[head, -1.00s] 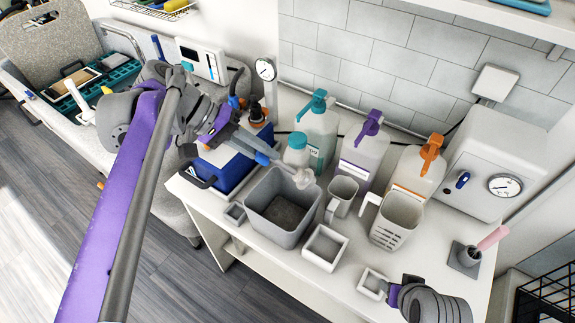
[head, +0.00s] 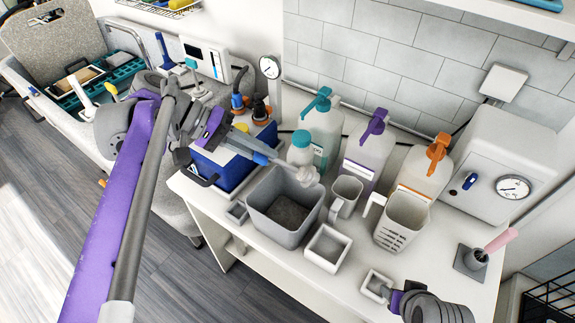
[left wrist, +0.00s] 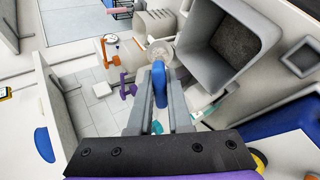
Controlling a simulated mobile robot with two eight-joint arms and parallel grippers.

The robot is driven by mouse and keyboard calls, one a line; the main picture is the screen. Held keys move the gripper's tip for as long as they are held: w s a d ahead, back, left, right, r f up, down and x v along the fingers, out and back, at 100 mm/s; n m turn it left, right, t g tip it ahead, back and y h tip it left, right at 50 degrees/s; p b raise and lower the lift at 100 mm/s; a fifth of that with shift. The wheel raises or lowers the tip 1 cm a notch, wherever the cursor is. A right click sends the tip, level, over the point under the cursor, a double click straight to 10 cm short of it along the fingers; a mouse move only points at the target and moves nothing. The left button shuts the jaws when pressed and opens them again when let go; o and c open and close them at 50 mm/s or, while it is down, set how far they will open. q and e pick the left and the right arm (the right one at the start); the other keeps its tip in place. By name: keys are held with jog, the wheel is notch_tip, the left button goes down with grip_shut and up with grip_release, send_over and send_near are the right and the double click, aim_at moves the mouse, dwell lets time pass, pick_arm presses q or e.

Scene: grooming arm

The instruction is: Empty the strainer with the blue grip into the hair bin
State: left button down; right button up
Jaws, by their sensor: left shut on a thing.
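My left gripper (head: 250,151) is shut on the blue grip (left wrist: 159,84) of the strainer. The strainer's pale round bowl (head: 307,175) is held out over the back right rim of the grey square bin (head: 286,237). It also shows just beyond the fingertips in the left wrist view (left wrist: 160,52). Whether the bowl holds hair, and its exact tilt, I cannot tell. The bin is open, with a dark grey floor or contents. My right gripper (head: 389,294) is low at the right, by a small square dish (head: 376,284); its fingers are too small to judge.
Pump bottles with teal (head: 322,130), purple (head: 367,152) and orange (head: 424,172) tops stand behind. A grey cup (head: 346,195), a slotted jug (head: 403,221) and a square tray (head: 327,248) stand right of the bin. A blue box (head: 222,168) stands left of it.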

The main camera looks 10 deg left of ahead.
pick_arm(q)
jog(key=shift+a+f, duration=0.1)
jog(key=shift+a, duration=0.1)
pick_arm(e)
jog(key=shift+s+f, duration=0.15)
jog(key=shift+f, duration=0.2)
dwell(0.4)
